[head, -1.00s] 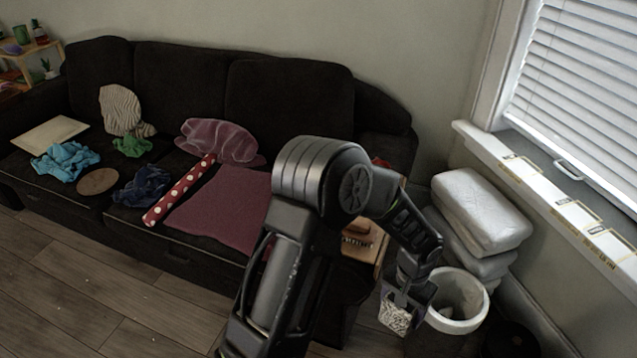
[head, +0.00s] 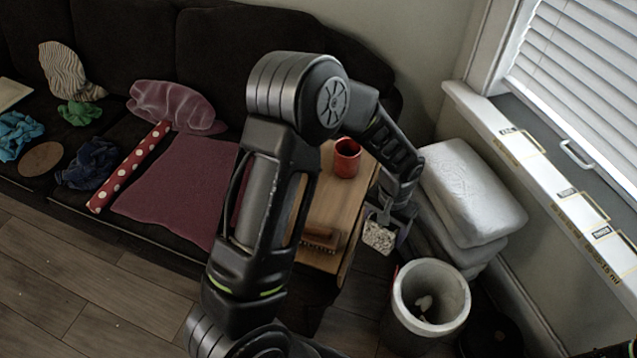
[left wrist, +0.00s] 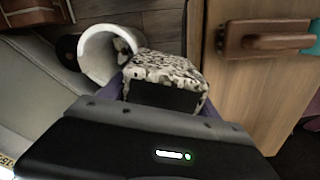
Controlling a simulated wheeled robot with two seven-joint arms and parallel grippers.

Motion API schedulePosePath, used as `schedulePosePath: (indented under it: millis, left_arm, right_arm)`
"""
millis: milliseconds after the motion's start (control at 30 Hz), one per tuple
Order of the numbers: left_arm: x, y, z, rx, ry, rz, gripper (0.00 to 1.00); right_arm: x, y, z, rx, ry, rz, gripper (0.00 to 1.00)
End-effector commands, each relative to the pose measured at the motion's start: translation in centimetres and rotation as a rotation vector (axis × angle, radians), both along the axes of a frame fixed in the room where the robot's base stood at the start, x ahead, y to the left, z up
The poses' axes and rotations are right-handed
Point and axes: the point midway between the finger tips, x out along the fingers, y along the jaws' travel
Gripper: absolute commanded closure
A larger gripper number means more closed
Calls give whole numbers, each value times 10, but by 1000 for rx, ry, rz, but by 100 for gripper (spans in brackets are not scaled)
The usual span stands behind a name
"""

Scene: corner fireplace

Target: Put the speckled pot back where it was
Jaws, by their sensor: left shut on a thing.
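The speckled pot (head: 379,236) is small, black and white. My left gripper (head: 388,216) is shut on it and holds it between the small wooden table and the white bin. In the left wrist view the speckled pot (left wrist: 165,72) sits at the fingers, close to the table's edge and the bin's rim. The gripper's fingers partly hide it.
The wooden table (head: 332,205) holds a red cup (head: 346,158) and a brown wooden object (head: 318,236). The white bin (head: 427,302) stands on the floor to the right. White stacked bags (head: 470,195) lie under the window sill. A dark sofa (head: 220,70) with cloths stands left.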

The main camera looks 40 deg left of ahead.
Motion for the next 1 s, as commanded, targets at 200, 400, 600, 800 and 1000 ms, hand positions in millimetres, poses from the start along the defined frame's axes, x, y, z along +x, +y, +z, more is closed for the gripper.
schedulePosePath:
  millis: [200, 400, 600, 800, 1000]
  left_arm:
    - [0, 0, 0, 0, -1, 0, 87]
    - [2, 5, 1, -1, -2, 8, 87]
    - [9, 44, 8, -4, -4, 70, 87]
    - [9, 120, 30, -6, -6, 174, 87]
    - [-9, 190, 58, -3, -5, 267, 87]
  right_arm:
    - [0, 0, 0, 0, 0, 0, 64]
    - [0, 0, -2, 0, 0, 0, 51]
    - [0, 0, -18, 0, 0, 1, 35]
    - [0, 0, -43, -1, -1, 1, 19]
    - [0, -1, -63, -1, -2, 2, 7]
